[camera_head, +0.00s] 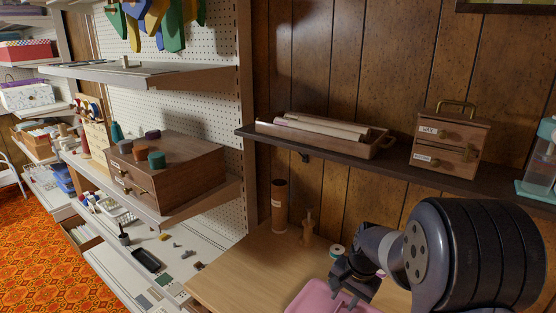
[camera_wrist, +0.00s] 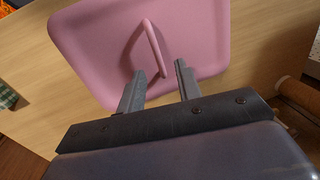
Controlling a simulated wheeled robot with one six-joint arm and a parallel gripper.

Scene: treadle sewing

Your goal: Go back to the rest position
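My gripper (camera_head: 352,282) is low over the wooden table at the lower right of the head view. In the wrist view my gripper (camera_wrist: 158,74) has its two fingers apart, with nothing clearly held between them. A pink tray or lid (camera_wrist: 95,40) with a raised pink handle (camera_wrist: 150,45) lies in front of the fingers. The handle's lower end is close to the gap between the fingertips; I cannot tell whether they touch. The pink piece (camera_head: 312,297) also shows under my gripper in the head view, partly hidden by it.
A brown cylinder (camera_head: 279,206), a small wooden piece (camera_head: 308,228) and a teal-topped spool (camera_head: 336,251) stand on the table (camera_head: 240,272). A dark shelf (camera_head: 400,163) above holds a wooden tray (camera_head: 384,146) and small drawers (camera_head: 450,143). White shelves (camera_head: 222,190) stand left.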

